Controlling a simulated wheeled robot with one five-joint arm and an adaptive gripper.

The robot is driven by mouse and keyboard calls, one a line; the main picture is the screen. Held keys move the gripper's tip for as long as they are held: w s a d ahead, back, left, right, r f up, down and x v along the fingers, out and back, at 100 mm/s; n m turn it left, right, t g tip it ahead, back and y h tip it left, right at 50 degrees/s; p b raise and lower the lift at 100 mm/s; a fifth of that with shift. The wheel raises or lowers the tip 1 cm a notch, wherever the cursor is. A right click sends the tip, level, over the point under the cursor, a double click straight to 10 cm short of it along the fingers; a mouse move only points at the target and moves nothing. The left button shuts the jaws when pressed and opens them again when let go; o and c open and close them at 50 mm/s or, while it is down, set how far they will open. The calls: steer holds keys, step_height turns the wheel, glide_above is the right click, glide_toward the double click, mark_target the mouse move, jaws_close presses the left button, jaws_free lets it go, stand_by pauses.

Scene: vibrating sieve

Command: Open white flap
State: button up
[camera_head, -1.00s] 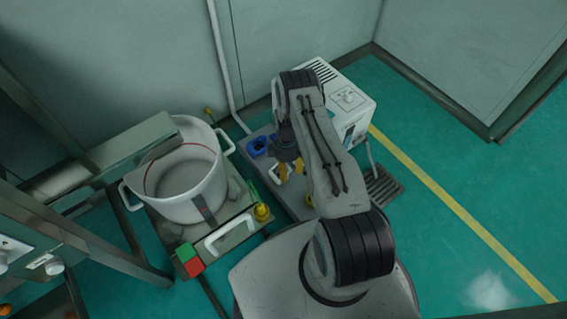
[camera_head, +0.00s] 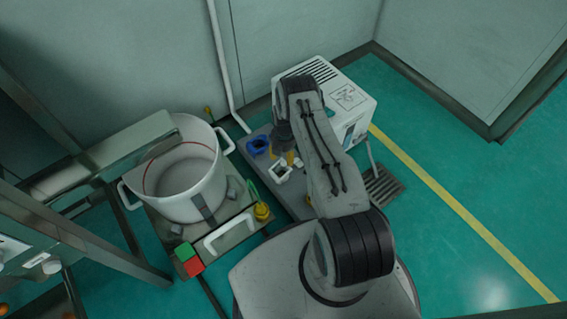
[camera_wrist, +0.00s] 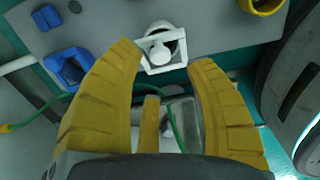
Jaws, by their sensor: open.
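A small white square piece with a round opening, which looks like the white flap (camera_wrist: 151,67), sits on the grey plate. It also shows in the head view (camera_head: 280,176), just left of my arm. In the wrist view a white rounded part shows inside its opening; I cannot tell whether the flap is open or shut. My gripper (camera_wrist: 167,61) is open and empty, with its yellow fingertips on either side of the white piece in the picture. Contact cannot be told. In the head view my gripper (camera_head: 289,157) is mostly hidden by my arm.
A similar blue piece (camera_head: 258,147) sits at the plate's back left. A white pot (camera_head: 190,200) stands left on a platform with green (camera_head: 185,252) and red (camera_head: 194,267) blocks. A white box unit (camera_head: 352,98) stands behind my arm. Floor is free at right.

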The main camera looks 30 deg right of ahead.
mark_target(283, 163)
steer(key=shift+f+b, duration=0.8)
steer(key=shift+f, duration=1.7)
steer(key=shift+c, duration=0.3)
jaws_close()
